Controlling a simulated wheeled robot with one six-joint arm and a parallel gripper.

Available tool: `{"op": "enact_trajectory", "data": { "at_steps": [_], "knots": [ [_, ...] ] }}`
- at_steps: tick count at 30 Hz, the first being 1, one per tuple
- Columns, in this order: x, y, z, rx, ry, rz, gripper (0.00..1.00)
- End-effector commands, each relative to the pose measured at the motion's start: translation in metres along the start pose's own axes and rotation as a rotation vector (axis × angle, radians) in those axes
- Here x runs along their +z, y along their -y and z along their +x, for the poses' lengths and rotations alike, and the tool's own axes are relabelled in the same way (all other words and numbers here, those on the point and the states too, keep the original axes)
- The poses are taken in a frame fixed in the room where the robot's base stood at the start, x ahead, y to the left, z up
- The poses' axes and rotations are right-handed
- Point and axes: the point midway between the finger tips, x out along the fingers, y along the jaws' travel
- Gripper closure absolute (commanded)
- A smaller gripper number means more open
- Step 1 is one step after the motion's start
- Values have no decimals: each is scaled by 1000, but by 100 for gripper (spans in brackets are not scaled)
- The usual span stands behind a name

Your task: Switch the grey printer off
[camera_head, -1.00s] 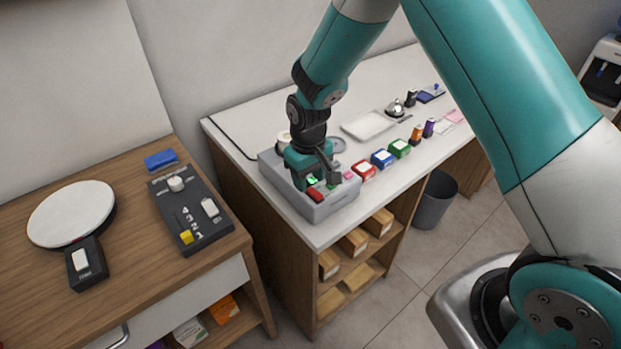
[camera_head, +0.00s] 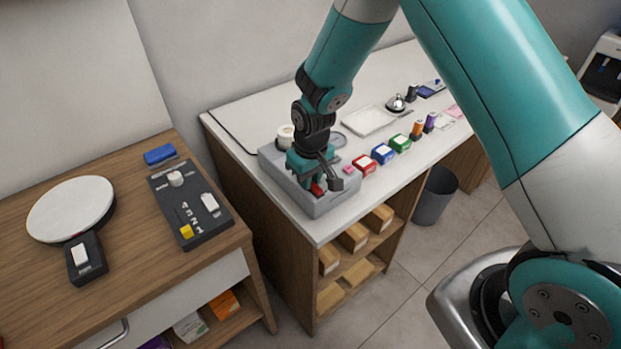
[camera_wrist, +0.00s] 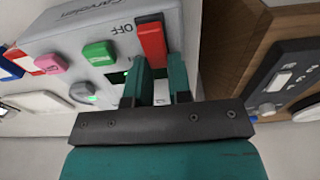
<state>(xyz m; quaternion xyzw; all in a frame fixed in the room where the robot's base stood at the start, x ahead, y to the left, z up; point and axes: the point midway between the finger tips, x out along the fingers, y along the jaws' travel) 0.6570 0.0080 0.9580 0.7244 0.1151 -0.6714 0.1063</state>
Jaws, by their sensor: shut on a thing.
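The grey printer (camera_head: 335,203) sits at the near left end of the white counter. In the wrist view its panel (camera_wrist: 120,28) shows a red switch (camera_wrist: 151,40) beside the word OFF, a green button (camera_wrist: 99,53), a pink button (camera_wrist: 53,63) and a grey round knob (camera_wrist: 83,92). A small green light is lit by the knob. The red switch also shows in the head view (camera_head: 318,189), partly covered by my gripper. My gripper (camera_wrist: 160,70) is over the printer, its two fingers shut on the red switch. The finger contact is partly hidden.
Red (camera_head: 364,163), blue (camera_head: 383,153) and green (camera_head: 400,143) boxes stand right of the printer, near a white tray (camera_head: 368,121) and a bell (camera_head: 396,103). A wooden desk at left holds a dark switch panel (camera_head: 190,205). A bin (camera_head: 436,195) stands on the floor.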

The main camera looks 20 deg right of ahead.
Motion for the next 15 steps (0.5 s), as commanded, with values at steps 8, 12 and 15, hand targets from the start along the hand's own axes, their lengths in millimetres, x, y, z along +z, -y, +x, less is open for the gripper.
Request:
{"op": "enact_trajectory", "data": {
  "at_steps": [8,12,15],
  "knots": [
    [5,-1,1,2,-240,1,100],
    [6,-1,-4,2,-286,1,100],
    [6,-1,-5,2,-290,1,100]
  ]
}}
